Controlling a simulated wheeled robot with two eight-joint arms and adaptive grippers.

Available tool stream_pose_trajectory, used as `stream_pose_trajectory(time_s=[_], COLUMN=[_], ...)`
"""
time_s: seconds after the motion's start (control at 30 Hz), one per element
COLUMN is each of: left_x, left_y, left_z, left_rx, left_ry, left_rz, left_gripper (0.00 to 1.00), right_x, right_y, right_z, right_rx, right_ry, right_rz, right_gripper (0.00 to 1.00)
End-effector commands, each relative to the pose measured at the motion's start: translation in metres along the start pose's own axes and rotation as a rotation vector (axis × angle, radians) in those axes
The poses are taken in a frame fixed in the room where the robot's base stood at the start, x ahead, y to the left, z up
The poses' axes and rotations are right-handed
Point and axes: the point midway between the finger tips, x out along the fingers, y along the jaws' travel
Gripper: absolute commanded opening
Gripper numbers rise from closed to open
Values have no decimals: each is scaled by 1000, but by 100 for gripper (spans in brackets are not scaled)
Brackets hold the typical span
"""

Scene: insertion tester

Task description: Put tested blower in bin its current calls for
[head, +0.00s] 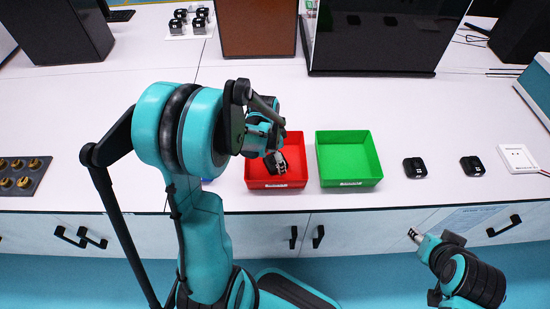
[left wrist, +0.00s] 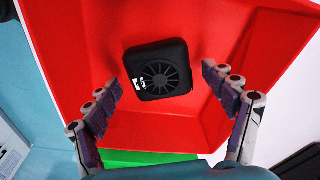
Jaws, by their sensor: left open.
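A black square blower (left wrist: 157,69) with a round fan grille and a small white label is inside the red bin (left wrist: 70,35) in the left wrist view. My left gripper (left wrist: 168,100) is open, its two fingers on either side of the blower with gaps to it. In the head view my left gripper (head: 277,163) is low over the red bin (head: 262,184) and hides part of it. The green bin (head: 350,183) stands right of it, empty. A blue bin is mostly hidden behind my left arm. My right gripper (head: 413,234) is off the table's front edge, away from the bins, its fingers too small to judge.
Two black blowers (head: 414,168) (head: 472,167) lie on the table right of the green bin, near a white tester plate (head: 518,158). Several more stand on a white holder (head: 188,24) at the back left. A dark tray (head: 22,176) with brass parts is at far left.

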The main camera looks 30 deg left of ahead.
Motion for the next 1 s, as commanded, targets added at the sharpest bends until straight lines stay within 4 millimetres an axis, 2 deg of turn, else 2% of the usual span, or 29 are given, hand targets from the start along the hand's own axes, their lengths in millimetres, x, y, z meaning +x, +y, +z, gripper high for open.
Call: stream_pose_trajectory(time_s=[0.17,0.27,0.6,0.83,0.93,1.0], left_x=[-8,-24,-98,-122,-131,-142], left_y=[0,0,0,1,9,21], left_z=[-1,-1,0,0,-2,-5], left_rx=[0,-1,0,-2,-25,-66], left_ry=[0,0,0,1,12,32], left_rz=[0,0,0,-2,-21,-51], left_gripper=[84,84,84,84,84,84], right_x=[-5,-10,-34,-40,-40,-40], right_y=[0,0,0,0,0,0], right_z=[-3,-8,-24,-28,-28,-28], right_rx=[0,0,0,0,0,0], right_ry=[0,0,0,0,0,0], right_rz=[0,0,0,0,0,0], right_gripper=[40,40,40,40,40,40])
